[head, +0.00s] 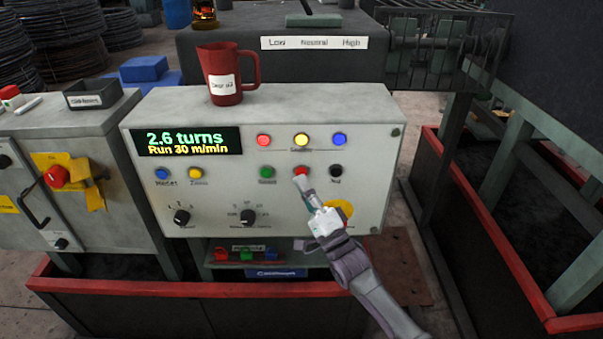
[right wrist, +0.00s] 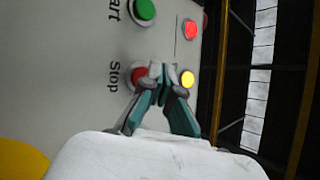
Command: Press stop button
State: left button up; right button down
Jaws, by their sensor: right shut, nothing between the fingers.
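The red stop button (head: 301,171) sits in the lower button row of the grey control panel (head: 290,105), between a green button (head: 267,172) and a black one (head: 336,171). My right gripper (head: 303,186) is shut and empty, its tips at the lower edge of the stop button. In the right wrist view, the red button (right wrist: 138,75) beside the "Stop" label is partly hidden behind the shut fingertips (right wrist: 156,70). I cannot tell whether the tips touch it. The display (head: 187,141) reads "2.6 turns" and "Run 30 m/min". My left gripper is not in view.
A red mug (head: 225,80) stands on top of the panel. Red, yellow and blue lamps (head: 301,140) sit above the stop button. Knobs (head: 248,217) are below. A second cabinet with a red knob (head: 57,176) stands left. Red-edged bins flank the panel.

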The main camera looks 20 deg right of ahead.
jog(key=shift+w, duration=0.15)
dwell(0.6)
jog(key=shift+w+d+b, duration=0.15)
jog(key=shift+w+b, duration=0.15)
jog(key=shift+w+d+b, duration=0.1)
jog(key=shift+w+b, duration=0.2)
jog(key=shift+w, duration=0.05)
dwell(0.6)
jog(key=shift+s+r, duration=0.1)
jog(key=shift+s, duration=0.05)
jog(key=shift+s+a+p, duration=0.2)
jog(key=shift+s+p, duration=0.35)
jog(key=shift+s, duration=0.1)
jog(key=s+p, duration=0.1)
jog(key=s+a, duration=0.1)
jog(key=s, duration=0.1)
jog(key=s+p, duration=0.1)
jog(key=shift+s+a+p, duration=0.25)
jog(key=shift+s+p, duration=0.1)
jog(key=shift+s, duration=0.05)
